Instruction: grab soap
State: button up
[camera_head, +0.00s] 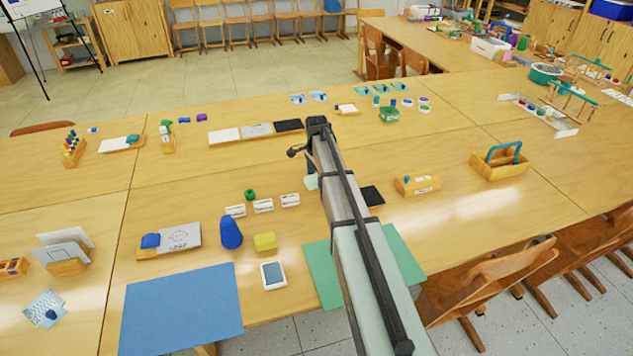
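No object is clearly recognisable as soap. A yellow block (265,241) lies on the near table, left of my arm. A small pale-teal block (311,182) lies close to the left side of my arm, partly hidden by it. Several small white labelled blocks (263,205) lie left of that. My gripper (316,124) is at the far end of my arm, over the table near the black panel. Its fingers are too small and dark to tell whether they are open or hold anything.
A blue cone-like object (231,233) stands left of the yellow block. A white device (273,275), a blue mat (182,312) and a green mat (322,275) lie nearer. A wooden caddy (499,168) stands at right.

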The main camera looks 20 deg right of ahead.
jog(key=c, duration=1)
